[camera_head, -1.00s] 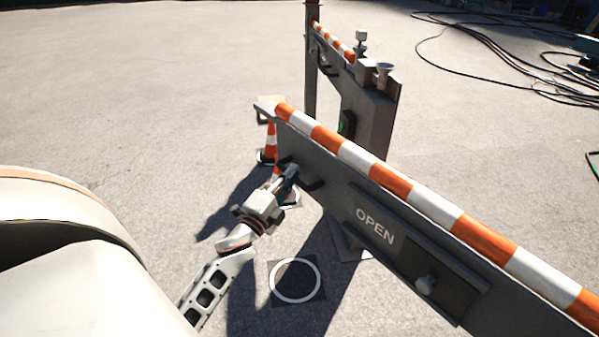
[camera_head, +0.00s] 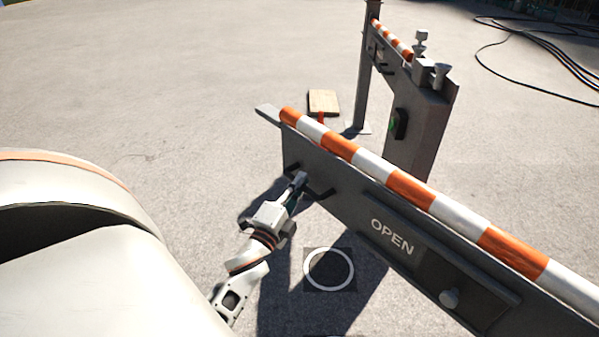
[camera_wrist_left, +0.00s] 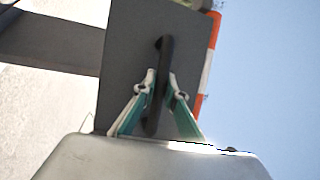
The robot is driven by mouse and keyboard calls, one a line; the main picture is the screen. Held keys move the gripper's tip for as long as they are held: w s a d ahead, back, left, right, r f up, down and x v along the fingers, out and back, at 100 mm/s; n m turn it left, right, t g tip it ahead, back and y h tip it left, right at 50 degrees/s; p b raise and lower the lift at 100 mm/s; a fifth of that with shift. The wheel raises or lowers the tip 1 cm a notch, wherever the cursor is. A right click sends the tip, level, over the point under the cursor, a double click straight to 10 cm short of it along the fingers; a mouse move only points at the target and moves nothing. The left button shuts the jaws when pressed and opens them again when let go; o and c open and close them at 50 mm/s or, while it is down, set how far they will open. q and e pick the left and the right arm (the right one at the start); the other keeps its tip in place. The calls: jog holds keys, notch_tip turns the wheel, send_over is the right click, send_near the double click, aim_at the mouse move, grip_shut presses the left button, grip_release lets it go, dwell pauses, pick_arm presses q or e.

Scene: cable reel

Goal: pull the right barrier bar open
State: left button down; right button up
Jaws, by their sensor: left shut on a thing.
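The barrier bar (camera_head: 345,190) is a grey panel with an orange and white striped tube on top and the word OPEN on its face. It runs from the middle to the lower right in the head view. A dark handle (camera_head: 322,194) sits near its left end. My left gripper (camera_head: 300,182) is at that handle. In the left wrist view, the fingers of my left gripper (camera_wrist_left: 160,98) close around the upright black handle (camera_wrist_left: 163,60), with the grey panel (camera_wrist_left: 125,70) behind it. My right gripper is not in view.
A grey post (camera_head: 420,125) with a green-lit box stands behind the bar, with a second striped bar (camera_head: 392,40) beyond. A wooden board (camera_head: 323,102) is behind the bar's left end. A dark square with a white ring (camera_head: 329,269) lies on the ground. Cables (camera_head: 540,60) lie far right. Open pavement is at left.

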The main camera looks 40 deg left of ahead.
pick_arm(q)
jog(key=shift+s, duration=0.1)
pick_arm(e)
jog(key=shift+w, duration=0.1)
pick_arm(q)
jog(key=c, duration=2)
grip_release()
jog(key=shift+c, duration=0.2)
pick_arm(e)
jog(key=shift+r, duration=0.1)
